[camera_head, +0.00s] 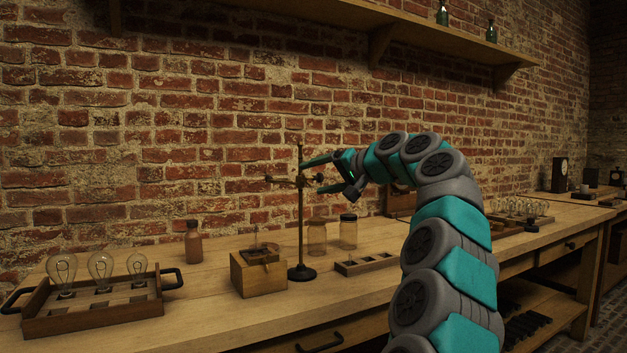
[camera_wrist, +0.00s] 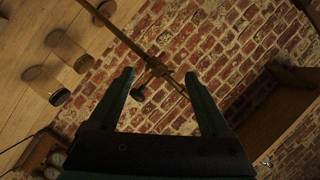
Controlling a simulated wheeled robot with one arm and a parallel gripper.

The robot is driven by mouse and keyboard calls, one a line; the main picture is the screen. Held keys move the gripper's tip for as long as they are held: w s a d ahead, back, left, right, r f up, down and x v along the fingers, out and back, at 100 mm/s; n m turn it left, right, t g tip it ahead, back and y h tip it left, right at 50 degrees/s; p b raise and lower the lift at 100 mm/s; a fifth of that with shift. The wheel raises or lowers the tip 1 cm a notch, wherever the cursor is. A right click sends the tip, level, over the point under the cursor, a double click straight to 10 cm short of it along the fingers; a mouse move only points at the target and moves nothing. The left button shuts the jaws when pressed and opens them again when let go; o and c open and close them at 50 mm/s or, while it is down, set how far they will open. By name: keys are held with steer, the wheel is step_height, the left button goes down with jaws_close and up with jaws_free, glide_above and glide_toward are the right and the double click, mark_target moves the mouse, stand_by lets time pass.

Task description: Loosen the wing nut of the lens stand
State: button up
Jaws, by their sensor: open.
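The lens stand (camera_head: 301,225) is a thin upright rod on a round dark base on the bench, with a brass cross clamp near its top. A small dark knob, which looks like the wing nut (camera_head: 318,177), sits at the clamp's right side. My gripper (camera_head: 313,177) is open, its teal fingers above and below the knob. In the wrist view the fingers (camera_wrist: 159,74) are apart, and the dark wing nut (camera_wrist: 138,95) shows between them, nearer the left finger. The brass clamp (camera_wrist: 155,66) is just beyond the fingertips. I cannot tell whether anything touches.
A wooden box (camera_head: 258,277) stands left of the stand's base. Two glass jars (camera_head: 348,232) stand behind it at right, with a slotted wooden tray (camera_head: 366,264) in front. A bulb tray (camera_head: 95,312) is at left. A shelf (camera_head: 330,15) runs above.

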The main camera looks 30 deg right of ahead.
steer(key=v, duration=0.6)
stand_by(0.3)
